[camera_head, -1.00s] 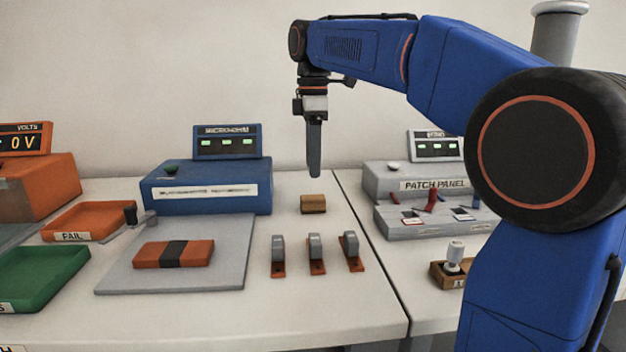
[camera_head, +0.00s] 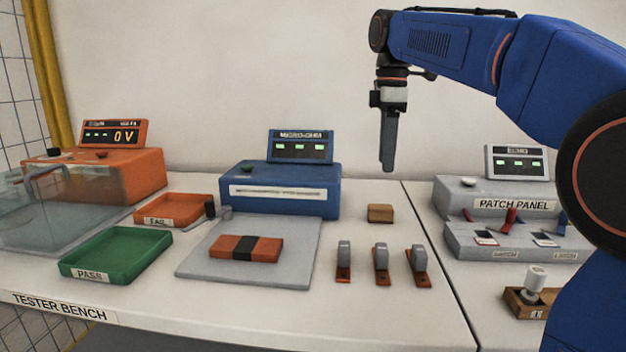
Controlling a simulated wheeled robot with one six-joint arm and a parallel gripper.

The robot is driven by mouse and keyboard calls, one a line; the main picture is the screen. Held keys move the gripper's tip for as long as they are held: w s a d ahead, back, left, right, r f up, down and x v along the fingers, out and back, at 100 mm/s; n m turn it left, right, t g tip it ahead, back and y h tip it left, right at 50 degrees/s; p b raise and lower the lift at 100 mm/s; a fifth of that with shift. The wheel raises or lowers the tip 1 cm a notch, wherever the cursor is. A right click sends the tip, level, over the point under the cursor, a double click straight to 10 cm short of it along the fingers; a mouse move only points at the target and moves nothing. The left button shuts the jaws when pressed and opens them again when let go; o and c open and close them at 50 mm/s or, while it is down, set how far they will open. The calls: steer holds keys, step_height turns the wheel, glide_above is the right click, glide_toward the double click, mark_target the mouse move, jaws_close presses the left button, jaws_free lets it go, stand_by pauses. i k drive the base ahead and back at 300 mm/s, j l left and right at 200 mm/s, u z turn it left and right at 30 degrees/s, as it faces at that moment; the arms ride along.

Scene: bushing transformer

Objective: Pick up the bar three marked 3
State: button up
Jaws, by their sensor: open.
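An orange-brown bar with a black middle band (camera_head: 246,248) lies flat on the grey plate (camera_head: 200,262) in front of the blue micro-ohm unit (camera_head: 280,192). No number 3 can be read on it, and I see no other bar like it. My gripper (camera_head: 387,166) hangs pointing down in the air, above and behind the small wooden block (camera_head: 380,213). It holds nothing that I can see and is well apart from the bar, to its upper right. The fingers overlap from this side, so the gap between them is hidden.
Several grey clamps on orange feet (camera_head: 381,262) stand right of the plate. A green PASS tray (camera_head: 116,253) and an orange FAIL tray (camera_head: 172,210) are on the left. The patch panel (camera_head: 512,218) and a wooden holder (camera_head: 530,302) are on the right.

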mark_target(417, 257)
steer(key=k, duration=0.95)
